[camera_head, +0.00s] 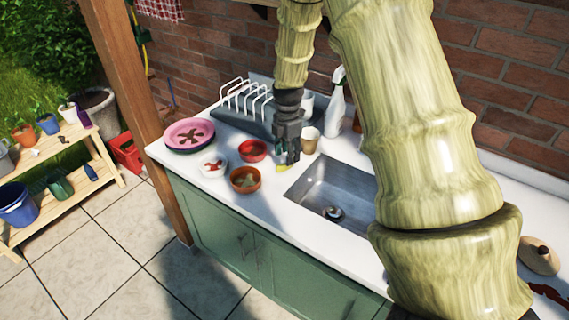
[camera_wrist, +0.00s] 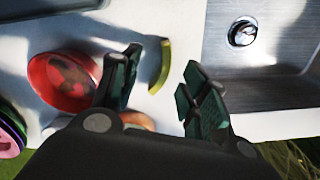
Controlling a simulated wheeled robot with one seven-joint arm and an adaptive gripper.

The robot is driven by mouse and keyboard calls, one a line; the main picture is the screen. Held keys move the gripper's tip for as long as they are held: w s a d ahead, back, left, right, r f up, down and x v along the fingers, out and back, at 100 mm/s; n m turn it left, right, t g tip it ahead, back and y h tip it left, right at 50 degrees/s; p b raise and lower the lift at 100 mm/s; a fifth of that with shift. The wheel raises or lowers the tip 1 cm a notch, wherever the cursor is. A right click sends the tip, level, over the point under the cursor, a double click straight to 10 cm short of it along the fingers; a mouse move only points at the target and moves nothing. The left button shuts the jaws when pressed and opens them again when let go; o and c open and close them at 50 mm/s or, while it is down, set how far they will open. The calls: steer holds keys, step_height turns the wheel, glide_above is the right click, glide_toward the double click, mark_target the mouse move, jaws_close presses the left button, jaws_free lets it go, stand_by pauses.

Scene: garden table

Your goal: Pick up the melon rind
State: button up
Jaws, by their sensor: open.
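The melon rind (camera_wrist: 161,66) is a thin curved yellow-green strip lying on the white counter beside the sink. In the wrist view it lies ahead of the gap between my fingers, closer to the left finger. In the head view only a small yellow bit of the melon rind (camera_head: 284,168) shows just below my gripper. My gripper (camera_head: 288,158) is above the counter at the sink's left edge.
A metal sink (camera_head: 334,186) lies to the right. Left of the rind are a red bowl (camera_head: 253,150), an orange-brown bowl (camera_head: 245,180), a white plate (camera_head: 213,165) and pink plates (camera_head: 189,134). A tan cup (camera_head: 309,140) and a dish rack (camera_head: 246,104) stand behind.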

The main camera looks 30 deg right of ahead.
steer(key=shift+s+a+f+p, duration=0.3)
steer(key=shift+s+p, duration=0.1)
steer(key=shift+s, duration=0.1)
steer(key=f, duration=0.1)
steer(key=w+f, duration=0.1)
steer(key=f, duration=0.1)
steer(key=shift+p, duration=0.3)
steer(key=shift+s+r, duration=0.15)
steer(key=shift+s, duration=0.15)
steer(key=shift+w, duration=0.2)
steer(key=c, duration=0.7)
jaws_close()
steer(key=shift+s, duration=0.15)
